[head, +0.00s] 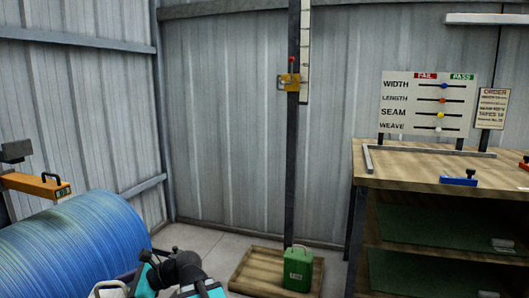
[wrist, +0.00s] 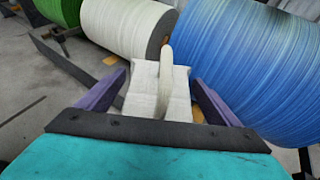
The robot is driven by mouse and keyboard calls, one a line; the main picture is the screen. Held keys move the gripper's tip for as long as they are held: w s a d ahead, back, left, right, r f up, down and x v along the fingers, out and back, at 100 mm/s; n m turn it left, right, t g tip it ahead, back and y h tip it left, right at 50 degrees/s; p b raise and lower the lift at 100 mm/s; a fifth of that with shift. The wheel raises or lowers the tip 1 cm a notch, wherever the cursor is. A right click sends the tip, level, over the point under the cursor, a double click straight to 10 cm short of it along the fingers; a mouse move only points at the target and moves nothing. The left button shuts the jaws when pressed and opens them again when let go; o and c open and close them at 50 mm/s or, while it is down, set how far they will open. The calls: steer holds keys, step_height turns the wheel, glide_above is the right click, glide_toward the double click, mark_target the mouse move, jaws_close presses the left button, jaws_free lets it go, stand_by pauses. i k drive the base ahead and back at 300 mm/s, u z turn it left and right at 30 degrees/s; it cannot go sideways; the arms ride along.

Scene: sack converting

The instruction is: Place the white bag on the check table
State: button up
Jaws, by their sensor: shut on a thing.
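The white bag (wrist: 145,88) is between the purple fingers of my gripper (wrist: 160,78) in the wrist view. My gripper is shut on it, and a pale upright strip shows at its middle. In the head view my arm shows at the bottom, with a small white shape beside it, cut by the frame edge; I cannot tell if it is the bag. The wooden table (head: 440,166) at the right, below a board marked width, length, seam and weave, appears to be the check table. It stands well to the right of my arm.
A blue roll (head: 75,242) lies at the left, also in the wrist view (wrist: 255,70), near a white roll (wrist: 128,28) and a green roll (wrist: 58,10). A post (head: 292,150) stands behind a green can (head: 298,270). The table top holds a metal square (head: 368,160) and blue tool (head: 458,179).

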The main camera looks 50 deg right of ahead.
mark_target(441, 166)
steer(key=z, duration=1.65)
steer(key=i, duration=0.95)
steer(key=u, duration=0.05)
